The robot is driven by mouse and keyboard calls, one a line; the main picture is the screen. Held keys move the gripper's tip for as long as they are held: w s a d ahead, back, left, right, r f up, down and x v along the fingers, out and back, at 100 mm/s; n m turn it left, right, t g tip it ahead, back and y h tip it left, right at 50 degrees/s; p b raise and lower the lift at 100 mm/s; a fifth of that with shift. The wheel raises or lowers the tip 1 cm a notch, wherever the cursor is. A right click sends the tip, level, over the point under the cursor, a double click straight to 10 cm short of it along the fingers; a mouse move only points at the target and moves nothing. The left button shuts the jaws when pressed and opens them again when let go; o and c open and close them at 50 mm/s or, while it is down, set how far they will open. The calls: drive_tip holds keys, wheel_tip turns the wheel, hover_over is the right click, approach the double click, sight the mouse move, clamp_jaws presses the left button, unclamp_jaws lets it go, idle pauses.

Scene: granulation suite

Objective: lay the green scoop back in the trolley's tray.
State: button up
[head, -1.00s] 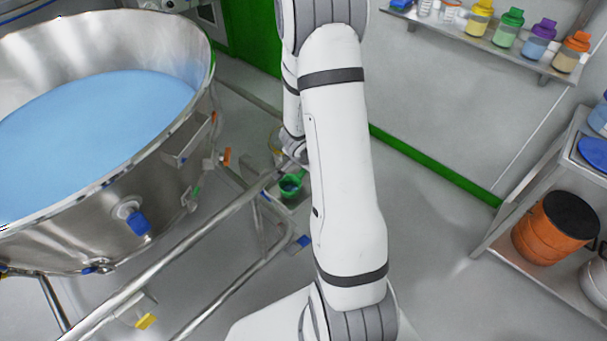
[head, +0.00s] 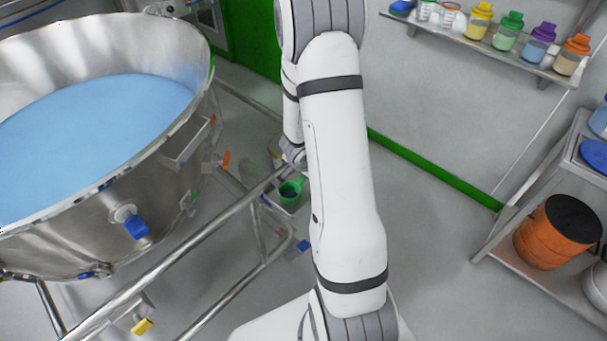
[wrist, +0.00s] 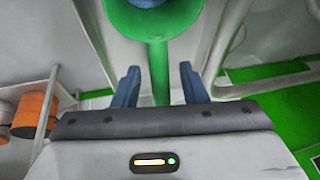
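The green scoop (head: 291,190) shows in the head view just left of my arm, at the trolley's far end, with something blue in its bowl. The grey tray (head: 284,209) shows partly beneath it; I cannot tell whether the scoop rests in it or is just above. In the wrist view the scoop's handle (wrist: 158,75) runs down between the two blue fingers of my gripper (wrist: 160,84), with a gap on each side. My gripper is open around the handle and appears not to touch it. In the head view my arm mostly hides the gripper.
A large steel bowl (head: 160,215) of blue material stands at left, beside the trolley's rails (head: 170,263). A wall shelf (head: 480,46) holds several coloured bottles. A rack with an orange drum (head: 545,240) stands at right. The floor between is clear.

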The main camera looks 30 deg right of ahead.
drive_tip(key=s+a+r+n+t+y+p, duration=0.1)
drive_tip(key=s+a+r+n+y+p, duration=0.15)
drive_tip(key=a+r, duration=0.45)
drive_tip(key=s+a+r+n+y+p, duration=0.1)
drive_tip(key=a+r+n+p, duration=0.2)
drive_tip(key=r, duration=0.8)
drive_tip(key=s+a+r+n+t+y+p, duration=0.1)
drive_tip(key=a+r+n+y+p, duration=0.1)
drive_tip(key=a+r, duration=0.5)
drive_tip(key=s+d+r+n+g+h, duration=0.1)
drive_tip(key=s+r+n, duration=0.2)
drive_tip(key=s+r, duration=0.2)
drive_tip(key=s+r+n+g+h, duration=0.1)
drive_tip(key=s+r+n, duration=0.2)
drive_tip(key=s, duration=0.7)
wheel_tip(320, 180, up, 2)
drive_tip(key=shift+d+r, duration=0.1)
drive_tip(key=shift+d, duration=0.25)
drive_tip(key=shift+w+h, duration=0.2)
drive_tip(key=shift+h, duration=0.05)
